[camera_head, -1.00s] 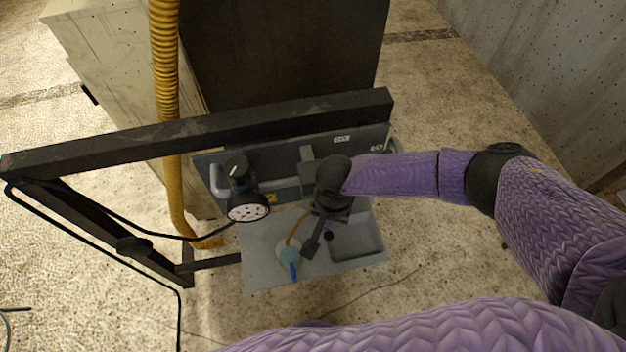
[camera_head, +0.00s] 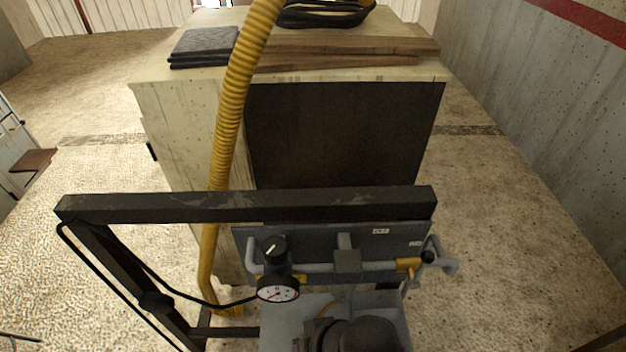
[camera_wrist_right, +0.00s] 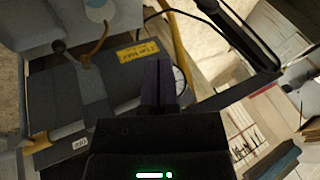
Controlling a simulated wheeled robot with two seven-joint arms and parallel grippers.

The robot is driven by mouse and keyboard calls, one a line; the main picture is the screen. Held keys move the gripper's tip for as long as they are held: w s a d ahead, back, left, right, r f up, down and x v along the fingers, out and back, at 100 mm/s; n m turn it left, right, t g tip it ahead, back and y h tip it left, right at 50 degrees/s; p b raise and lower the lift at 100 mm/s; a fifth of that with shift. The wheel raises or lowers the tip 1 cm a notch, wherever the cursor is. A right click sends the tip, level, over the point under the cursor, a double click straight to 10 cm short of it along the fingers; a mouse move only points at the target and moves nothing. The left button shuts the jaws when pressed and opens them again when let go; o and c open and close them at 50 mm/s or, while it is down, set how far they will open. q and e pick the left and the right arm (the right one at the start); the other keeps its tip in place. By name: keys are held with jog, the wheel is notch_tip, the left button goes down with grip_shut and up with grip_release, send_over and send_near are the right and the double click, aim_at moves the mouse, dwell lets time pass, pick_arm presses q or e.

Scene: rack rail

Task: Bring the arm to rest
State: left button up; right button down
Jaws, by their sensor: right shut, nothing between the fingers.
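My right arm shows in the head view only as a dark wrist part (camera_head: 362,334) at the bottom edge, over the grey tray (camera_head: 283,308) below the panel. Its fingers are hidden there. In the right wrist view my right gripper (camera_wrist_right: 158,64) is shut and empty, its two dark fingers together. A dark panel with a yellow label (camera_wrist_right: 138,51) lies beyond the fingers; I cannot tell whether they touch anything. My left gripper is in neither view.
A black rail frame (camera_head: 250,206) crosses in front of the cabinet (camera_head: 345,135). A grey panel (camera_head: 390,237) carries pipes, a round gauge (camera_head: 278,289) and a yellow-handled valve (camera_head: 409,264). A yellow corrugated hose (camera_head: 232,110) runs down at left. Open floor (camera_head: 500,240) lies at right.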

jog(key=s+d+t+h, duration=0.1)
jog(key=s+d+h, duration=0.1)
jog(key=d, duration=0.6)
jog(key=s+d+h, duration=0.3)
jog(key=d, duration=0.4)
jog(key=s+d+f+g+b, duration=0.1)
jog(key=s+f+b, duration=0.1)
jog(key=f, duration=1)
jog(key=s+d+f+g+b, duration=0.1)
jog(key=s+f+b, duration=0.1)
jog(key=f, duration=1)
jog(key=s+d+f+b, duration=0.2)
jog(key=s+f+b, duration=0.1)
jog(key=s+f, duration=0.8)
jog(key=shift+s+g, duration=0.4)
jog(key=shift+s, duration=0.15)
jog(key=shift+d, duration=0.15)
